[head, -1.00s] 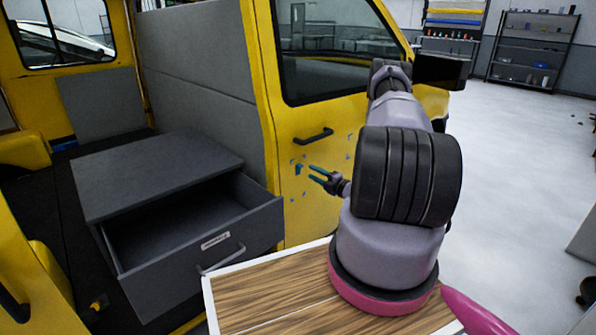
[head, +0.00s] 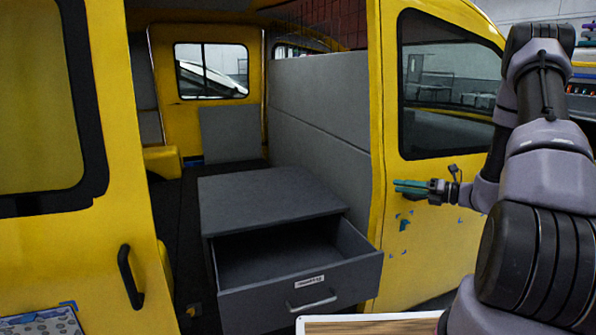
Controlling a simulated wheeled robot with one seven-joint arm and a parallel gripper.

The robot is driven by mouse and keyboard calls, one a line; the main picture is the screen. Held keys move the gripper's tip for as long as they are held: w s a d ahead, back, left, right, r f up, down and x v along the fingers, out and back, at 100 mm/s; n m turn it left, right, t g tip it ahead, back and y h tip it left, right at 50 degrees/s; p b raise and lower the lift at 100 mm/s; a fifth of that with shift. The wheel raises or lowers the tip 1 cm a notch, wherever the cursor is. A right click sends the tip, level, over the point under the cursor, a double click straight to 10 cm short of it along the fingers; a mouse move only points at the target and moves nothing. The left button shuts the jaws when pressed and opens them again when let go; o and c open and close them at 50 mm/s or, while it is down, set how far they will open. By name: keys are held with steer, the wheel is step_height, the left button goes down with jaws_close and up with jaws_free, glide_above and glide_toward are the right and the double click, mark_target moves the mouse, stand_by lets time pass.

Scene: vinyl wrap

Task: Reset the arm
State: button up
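My gripper (head: 411,187) shows at the right of the head view, in front of the yellow van's door panel below the window. Its teal fingers point left. They look close together, but at this size I cannot tell whether they are open or shut. I see nothing held between them. My arm is bent, rising at the right edge and coming down to the gripper.
A grey drawer unit (head: 265,190) stands in the van's opening with its drawer (head: 300,285) pulled out and empty. A wooden tabletop (head: 370,325) lies at the bottom. The yellow van (head: 125,100) has small blue marks (head: 404,225) below my gripper.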

steer(key=s+a+r+n+g+h, duration=0.2)
steer(key=s+a+r+n+g, duration=0.2)
steer(key=s+a+r+n, duration=0.3)
steer(key=s+a+r+n+g+h, duration=0.2)
steer(key=s+a+r+n+g, duration=0.3)
steer(key=r+n, duration=0.4)
steer(key=s+d+r+n+t+h, duration=0.1)
steer(key=s+r+n+t+h, duration=0.2)
steer(key=s+r+n, duration=0.3)
steer(key=s+d+r+n+t+h, duration=0.2)
steer(key=s+r+n+h, duration=0.3)
steer(key=s+n, duration=0.4)
steer(key=shift+s+r+t, duration=0.6)
steer(key=shift+s+t, duration=0.3)
steer(key=shift+s, duration=0.1)
